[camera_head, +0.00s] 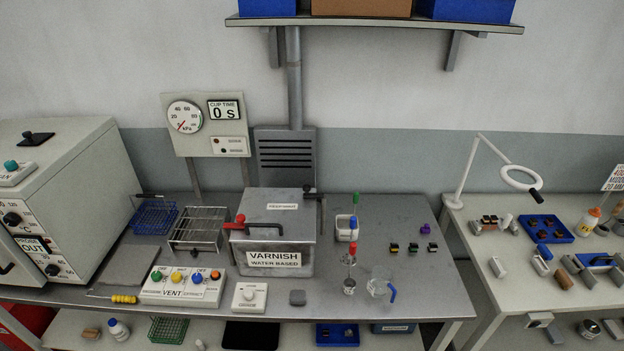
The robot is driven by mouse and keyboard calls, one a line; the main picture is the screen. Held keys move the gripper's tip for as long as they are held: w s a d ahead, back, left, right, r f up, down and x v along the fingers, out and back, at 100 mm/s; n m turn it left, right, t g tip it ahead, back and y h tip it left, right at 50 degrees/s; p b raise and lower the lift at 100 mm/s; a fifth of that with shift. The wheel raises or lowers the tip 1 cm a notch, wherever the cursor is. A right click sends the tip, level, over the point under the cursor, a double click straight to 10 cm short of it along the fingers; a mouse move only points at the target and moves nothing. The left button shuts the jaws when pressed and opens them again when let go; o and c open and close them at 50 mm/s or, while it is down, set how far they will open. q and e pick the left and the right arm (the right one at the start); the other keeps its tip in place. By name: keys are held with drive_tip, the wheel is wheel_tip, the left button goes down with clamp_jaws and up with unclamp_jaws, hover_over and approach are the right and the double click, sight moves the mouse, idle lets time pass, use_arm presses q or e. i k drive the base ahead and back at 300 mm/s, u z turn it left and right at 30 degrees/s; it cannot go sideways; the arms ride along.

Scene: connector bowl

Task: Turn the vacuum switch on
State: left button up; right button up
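Neither of my grippers shows in the head view. A white control box (180,290) marked VENT stands at the front left of the bench. It carries a green button (157,275), a yellow one (177,276), a blue one (197,277) and an orange one (215,275). The small labels below them are too blurred to read surely, so I cannot tell which is the vacuum switch. A white box with a round dial (250,296) stands to its right. A kPa gauge (185,117) hangs behind, its red needle near the low end. The display (224,110) reads 0 s.
A metal VARNISH box (275,240) with red and black handles stands mid-bench. A white oven (62,190) is at left. A yellow-handled tool (124,299) lies left of the control box. A glass beaker (378,285) stands right.

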sight(156, 276)
drive_tip(key=u, duration=1.35)
drive_tip(key=k, duration=0.5)
drive_tip(key=u, duration=0.35)
drive_tip(key=i, duration=0.45)
drive_tip(key=u, duration=0.05)
